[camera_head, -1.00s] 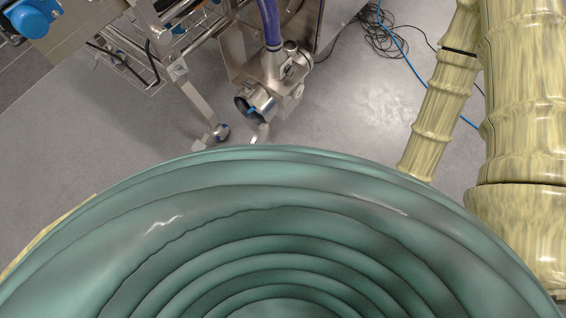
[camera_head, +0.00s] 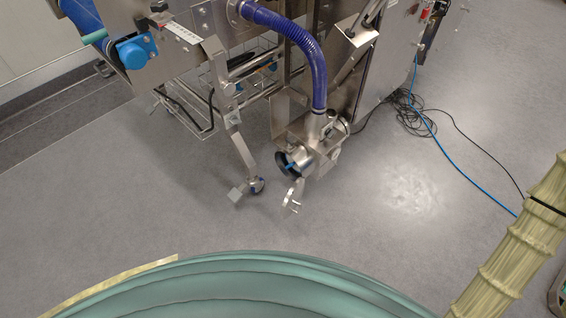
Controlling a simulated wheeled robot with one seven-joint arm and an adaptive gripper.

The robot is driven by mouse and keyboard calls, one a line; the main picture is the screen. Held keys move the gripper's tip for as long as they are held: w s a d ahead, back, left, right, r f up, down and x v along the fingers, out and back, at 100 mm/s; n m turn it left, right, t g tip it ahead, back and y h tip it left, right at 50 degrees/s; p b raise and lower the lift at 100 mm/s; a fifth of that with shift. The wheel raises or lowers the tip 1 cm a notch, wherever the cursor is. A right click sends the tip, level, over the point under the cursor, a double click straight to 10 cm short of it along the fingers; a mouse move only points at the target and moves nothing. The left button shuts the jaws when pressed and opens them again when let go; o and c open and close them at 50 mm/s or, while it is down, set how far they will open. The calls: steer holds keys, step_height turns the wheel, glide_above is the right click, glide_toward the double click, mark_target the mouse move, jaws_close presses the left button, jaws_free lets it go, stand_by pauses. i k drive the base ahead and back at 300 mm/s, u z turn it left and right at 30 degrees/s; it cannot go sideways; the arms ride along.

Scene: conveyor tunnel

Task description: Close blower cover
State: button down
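The blower (camera_head: 318,135) is a shiny metal housing under a thick ribbed blue hose (camera_head: 312,60), at the upper middle of the head view. Its round mouth (camera_head: 292,162) faces the lower left and shows dark and blue inside. A small metal disc, which looks like the blower cover (camera_head: 292,198), hangs just below the mouth, swung away from it, so the mouth is uncovered. My gripper is not in view; only a yellowish ribbed part, probably of my arm, shows at the lower right, well apart from the blower.
The conveyor frame (camera_head: 180,45) with a blue motor cap (camera_head: 137,52) is at the upper left. Black and blue cables (camera_head: 412,110) lie on the floor at right. The grey floor (camera_head: 370,215) before the blower is clear.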

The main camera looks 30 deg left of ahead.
mark_target(292, 199)
steer(key=k, duration=0.35)
steer(key=u, duration=0.75)
steer(key=i, duration=0.5)
steer(key=u, duration=0.05)
